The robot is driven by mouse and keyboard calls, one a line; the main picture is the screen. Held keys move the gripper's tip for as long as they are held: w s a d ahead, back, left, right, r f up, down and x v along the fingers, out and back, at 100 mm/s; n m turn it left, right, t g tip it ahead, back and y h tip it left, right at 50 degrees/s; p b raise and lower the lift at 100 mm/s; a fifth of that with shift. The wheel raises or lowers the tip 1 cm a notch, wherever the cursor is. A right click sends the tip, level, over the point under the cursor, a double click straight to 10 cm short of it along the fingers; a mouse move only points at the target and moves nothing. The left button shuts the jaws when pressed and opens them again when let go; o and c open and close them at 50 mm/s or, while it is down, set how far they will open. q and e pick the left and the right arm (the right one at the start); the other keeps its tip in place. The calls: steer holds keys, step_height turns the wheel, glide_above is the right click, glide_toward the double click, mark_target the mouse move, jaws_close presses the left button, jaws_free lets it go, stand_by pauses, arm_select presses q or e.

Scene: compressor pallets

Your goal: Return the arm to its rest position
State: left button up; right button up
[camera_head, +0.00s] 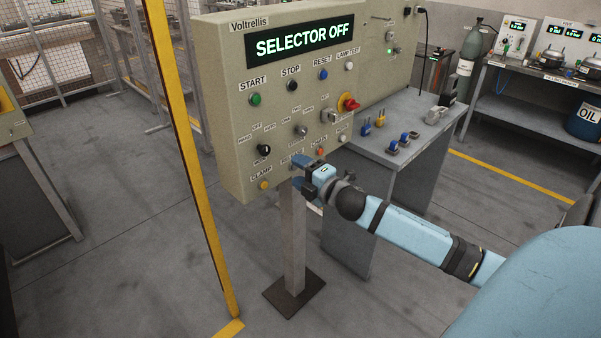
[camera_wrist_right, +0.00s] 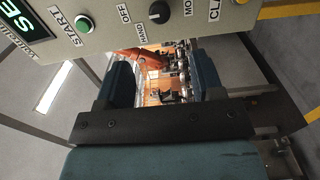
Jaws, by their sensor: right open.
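My right arm (camera_head: 400,231) comes in from the right and reaches to the lower edge of the Voltrellis control panel (camera_head: 232,110). My right gripper (camera_head: 300,172) is near the panel's lower face, below the knobs. In the right wrist view, the gripper (camera_wrist_right: 162,82) shows two blue fingers spread apart with nothing between them. The panel face (camera_wrist_right: 110,25) fills the top there, with a black selector knob (camera_wrist_right: 158,11) and the green START button (camera_wrist_right: 83,24) beyond the fingertips. The panel display (camera_head: 301,41) reads SELECTOR OFF. My left gripper is not in view.
A yellow post (camera_head: 188,150) stands left of the panel. A grey table (camera_head: 400,165) with several padlocks is behind my forearm. The panel's post has a dark base plate (camera_head: 293,291). Open grey floor (camera_head: 110,260) lies at the left front.

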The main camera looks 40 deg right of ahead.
stand_by(0.4)
steer(key=s+a+f+m+g+y+p, duration=0.1)
steer(key=s+a+f+m+g+p, duration=0.2)
steer(key=s+a+f+m, duration=0.5)
steer(key=s+a+f+m+g+y+p, duration=0.1)
steer(key=s+a+f+m+g+p, duration=0.3)
steer(key=s+a, duration=1.2)
step_height(320, 180, down, 6)
steer(key=s+m+p, duration=0.1)
steer(key=m, duration=0.2)
steer(key=shift+a+r+m+p, duration=0.2)
steer(key=shift+a+m+p, duration=0.1)
steer(key=shift+m+p, duration=0.1)
